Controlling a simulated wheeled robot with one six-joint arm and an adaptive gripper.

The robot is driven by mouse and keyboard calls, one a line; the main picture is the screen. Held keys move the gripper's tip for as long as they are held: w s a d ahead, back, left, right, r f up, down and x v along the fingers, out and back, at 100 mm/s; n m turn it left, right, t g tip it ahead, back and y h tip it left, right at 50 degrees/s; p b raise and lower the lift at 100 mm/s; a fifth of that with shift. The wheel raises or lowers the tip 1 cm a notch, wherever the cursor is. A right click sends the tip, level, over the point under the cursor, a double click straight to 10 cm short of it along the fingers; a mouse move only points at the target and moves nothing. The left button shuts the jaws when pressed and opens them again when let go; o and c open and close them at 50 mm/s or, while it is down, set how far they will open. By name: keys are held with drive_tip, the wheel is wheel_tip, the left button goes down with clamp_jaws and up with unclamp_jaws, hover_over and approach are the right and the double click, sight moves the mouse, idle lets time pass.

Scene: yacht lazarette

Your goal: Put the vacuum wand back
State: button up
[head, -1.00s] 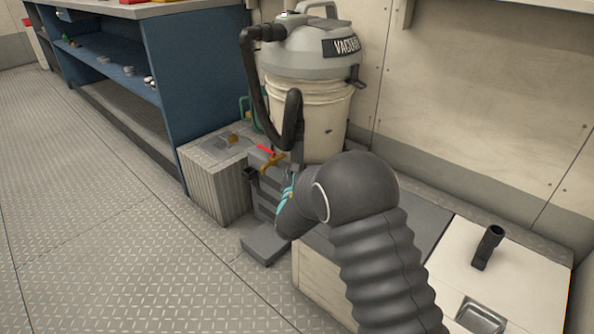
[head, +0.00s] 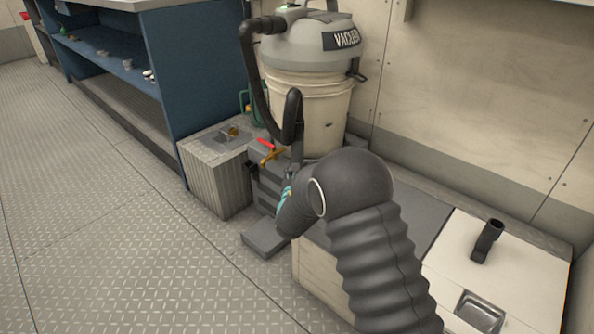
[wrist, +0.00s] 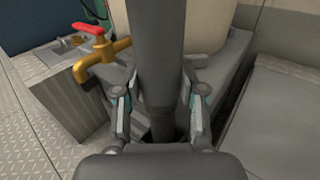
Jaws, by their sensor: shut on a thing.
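The vacuum wand (wrist: 160,55) is a dark grey tube standing roughly upright in the middle of the wrist view. My gripper (wrist: 160,98) is shut on it, with one finger on each side. The wand narrows lower down, and a dark gap shows around its low end; I cannot tell whether it sits in a holder. In the head view the wand's upper part (head: 293,118) joins the looped black hose (head: 252,75) of the vacuum (head: 315,50), in front of its cream bucket. My arm hides most of the gripper and the wand's lower part there.
A brass tap with a red handle (head: 265,150) is close left of the wand. A ribbed grey box (head: 215,185) stands further left. A black tube fitting (head: 487,241) stands on the white lid at right. The tread-plate floor at left is clear.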

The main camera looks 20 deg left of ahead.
drive_tip(key=o, duration=1.2)
